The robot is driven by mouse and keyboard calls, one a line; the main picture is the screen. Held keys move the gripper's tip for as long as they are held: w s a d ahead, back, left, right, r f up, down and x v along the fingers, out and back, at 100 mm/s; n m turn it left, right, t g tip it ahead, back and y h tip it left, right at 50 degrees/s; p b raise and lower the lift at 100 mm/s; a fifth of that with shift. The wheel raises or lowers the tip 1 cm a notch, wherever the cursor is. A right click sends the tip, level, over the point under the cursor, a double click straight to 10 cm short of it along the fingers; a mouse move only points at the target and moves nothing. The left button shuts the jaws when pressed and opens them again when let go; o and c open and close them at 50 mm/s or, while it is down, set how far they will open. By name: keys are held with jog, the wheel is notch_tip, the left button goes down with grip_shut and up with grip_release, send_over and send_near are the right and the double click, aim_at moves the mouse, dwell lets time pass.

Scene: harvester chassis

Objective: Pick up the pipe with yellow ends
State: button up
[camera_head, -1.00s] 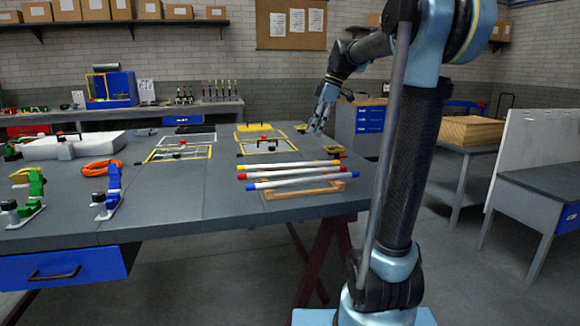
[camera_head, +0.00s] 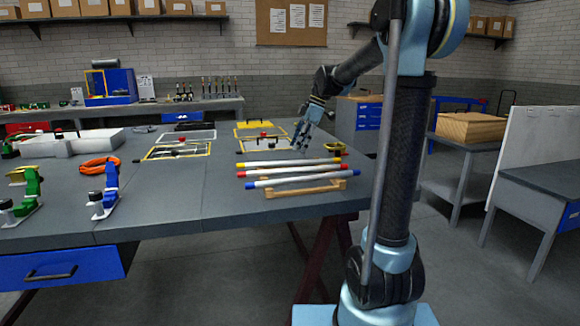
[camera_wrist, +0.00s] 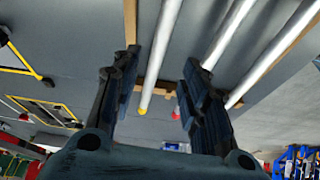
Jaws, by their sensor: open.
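The pipe with yellow ends (camera_head: 288,163) is a white tube and the rearmost of three pipes on a wooden rack (camera_head: 318,189). A red-ended pipe (camera_head: 292,170) and a blue-ended pipe (camera_head: 290,180) lie in front of it. My gripper (camera_head: 301,147) is above the table just behind the yellow-ended pipe, apart from it as far as I can tell. In the wrist view my gripper (camera_wrist: 158,75) is open, and the yellow-ended pipe (camera_wrist: 160,50) runs between its fingers in the picture. The red-ended pipe (camera_wrist: 220,40) is partly hidden by the right finger.
Yellow-framed trays (camera_head: 178,152) lie on the table behind and left of the rack. Green and blue clamp-like tools (camera_head: 107,192) stand at the left with an orange cable coil (camera_head: 98,165). The table top (camera_head: 185,200) between them and the rack is clear.

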aim_at(290, 163)
jog(key=shift+w+x, duration=0.2)
jog(key=shift+x, duration=3.1)
jog(key=shift+a, duration=0.1)
grip_shut()
